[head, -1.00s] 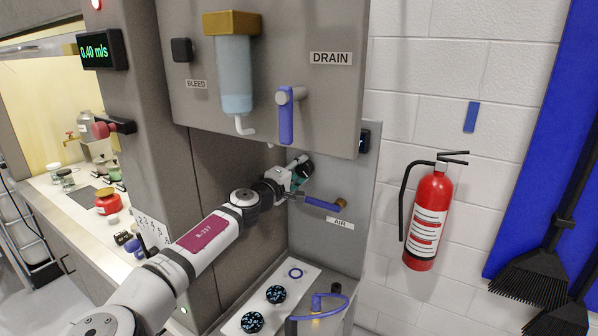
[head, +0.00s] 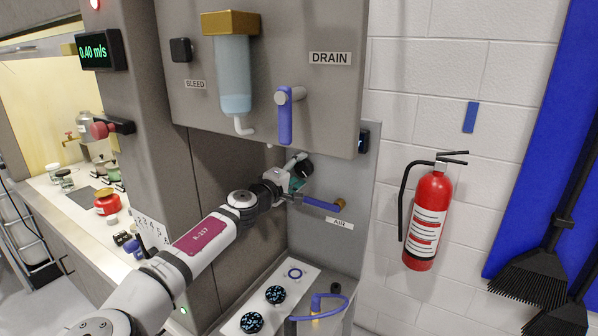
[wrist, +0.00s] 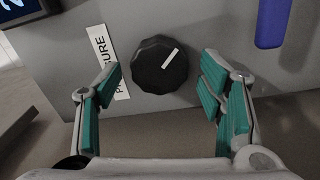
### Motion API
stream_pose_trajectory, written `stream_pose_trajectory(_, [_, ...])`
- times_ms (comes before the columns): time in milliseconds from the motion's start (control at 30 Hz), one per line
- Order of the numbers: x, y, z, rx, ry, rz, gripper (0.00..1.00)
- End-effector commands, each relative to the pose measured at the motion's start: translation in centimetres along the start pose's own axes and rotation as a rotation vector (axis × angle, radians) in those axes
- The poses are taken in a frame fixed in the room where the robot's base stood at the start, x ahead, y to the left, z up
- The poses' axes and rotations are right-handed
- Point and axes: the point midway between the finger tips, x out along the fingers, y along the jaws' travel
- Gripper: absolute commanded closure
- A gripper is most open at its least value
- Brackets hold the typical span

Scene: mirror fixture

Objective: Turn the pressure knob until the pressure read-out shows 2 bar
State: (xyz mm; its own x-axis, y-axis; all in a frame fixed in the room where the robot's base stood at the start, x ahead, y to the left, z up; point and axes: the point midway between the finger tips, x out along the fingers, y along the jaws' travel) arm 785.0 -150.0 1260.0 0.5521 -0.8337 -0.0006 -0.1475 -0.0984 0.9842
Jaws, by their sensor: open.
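The pressure knob (wrist: 160,66) is a black, ridged round knob with a white pointer mark, on a grey panel. In the wrist view the mark points to the upper right. A white label, partly hidden by a finger and ending in "URE" (wrist: 101,45), is left of it. My gripper (wrist: 162,75) is open, its teal-padded fingers on either side of the knob and apart from it. In the head view my gripper (head: 297,183) is just below the knob (head: 304,168). A dark read-out (wrist: 20,9) is cut off at the wrist view's corner; its value is unreadable in both views.
A blue AIR handle (head: 320,203) is close to my gripper, below right. A blue DRAIN handle (head: 285,120) hangs above on the overhanging cabinet (head: 335,100). A blue hose (head: 330,300) and dark patterned knobs (head: 275,294) are below. A fire extinguisher (head: 428,215) hangs at right.

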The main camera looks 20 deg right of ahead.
Motion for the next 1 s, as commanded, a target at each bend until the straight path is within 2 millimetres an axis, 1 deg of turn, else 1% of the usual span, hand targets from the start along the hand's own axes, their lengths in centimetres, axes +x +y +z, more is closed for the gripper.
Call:
stream_pose_trajectory(167, [-2.9, 0.0, -0.1, 0.0, 0.003, 0.0, 0.38])
stream_pose_trajectory(400, [-7.8, 0.0, -0.1, 0.0, 0.003, 0.0, 0.38])
stream_pose_trajectory(500, [-9.4, 0.0, -0.1, -0.001, 0.002, 0.0, 0.38])
stream_pose_trajectory(600, [-10.6, 0.0, 0.0, -0.001, 0.001, 0.0, 0.38])
stream_pose_trajectory(700, [-11.2, 0.0, 0.0, 0.0, -0.001, 0.0, 0.38])
stream_pose_trajectory(1000, [-11.5, 0.0, 0.1, 0.0, -0.001, 0.0, 0.38])
